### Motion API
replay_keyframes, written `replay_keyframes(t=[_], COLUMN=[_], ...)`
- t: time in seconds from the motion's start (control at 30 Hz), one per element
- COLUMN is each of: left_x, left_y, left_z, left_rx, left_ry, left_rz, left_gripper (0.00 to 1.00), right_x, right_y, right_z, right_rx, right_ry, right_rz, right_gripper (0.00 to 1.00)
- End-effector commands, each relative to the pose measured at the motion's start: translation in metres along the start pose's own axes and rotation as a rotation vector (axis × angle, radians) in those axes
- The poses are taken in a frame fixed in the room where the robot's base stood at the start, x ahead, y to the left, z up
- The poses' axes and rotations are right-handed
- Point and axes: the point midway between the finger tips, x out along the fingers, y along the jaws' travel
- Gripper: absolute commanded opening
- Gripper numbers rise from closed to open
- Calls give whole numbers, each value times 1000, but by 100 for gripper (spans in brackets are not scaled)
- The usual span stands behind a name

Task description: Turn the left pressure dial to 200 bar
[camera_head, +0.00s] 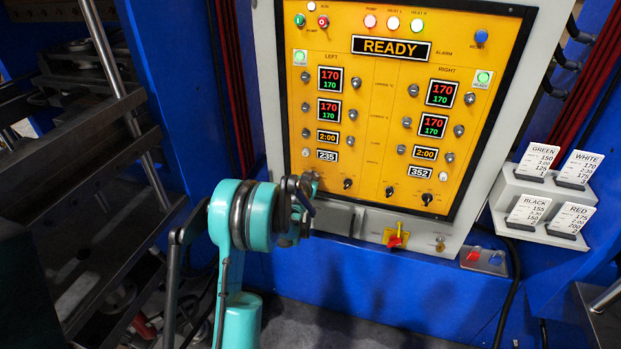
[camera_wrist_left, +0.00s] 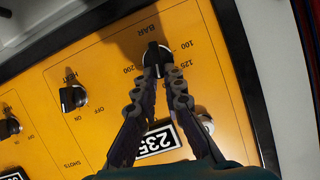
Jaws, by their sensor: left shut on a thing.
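The left pressure dial is a black knob (camera_wrist_left: 154,54) on the yellow panel in the left wrist view, with a printed scale including 100, 125 and 200 and the word BAR, seen upside down. My left gripper (camera_wrist_left: 162,72) is shut on this knob, one finger on each side. Which mark the knob points to is hard to tell. In the head view my left gripper (camera_head: 303,188) is at the lower left of the panel (camera_head: 375,110) and hides the dial. My right gripper is not in view.
Beside the dial is a black heat switch (camera_wrist_left: 73,98); it also shows in the head view (camera_head: 347,183). The counter (camera_head: 327,155) above the dial reads 235. A red-handled switch (camera_head: 396,240) sits below the panel. Recipe cards (camera_head: 538,157) stand at the right.

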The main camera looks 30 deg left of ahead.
Motion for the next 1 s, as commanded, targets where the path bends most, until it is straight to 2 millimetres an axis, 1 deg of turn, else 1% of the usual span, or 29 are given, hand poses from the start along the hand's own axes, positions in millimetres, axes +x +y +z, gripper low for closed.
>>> replay_keyframes(t=[0.4,1.0], left_x=[3,7], left_y=[12,22], left_z=[3,12], left_rx=[358,885], left_ry=[4,4], left_rz=[-146,-366], left_gripper=[0,0], right_x=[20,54], right_y=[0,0], right_z=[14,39], right_rx=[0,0], right_ry=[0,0], right_rz=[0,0], right_gripper=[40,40])
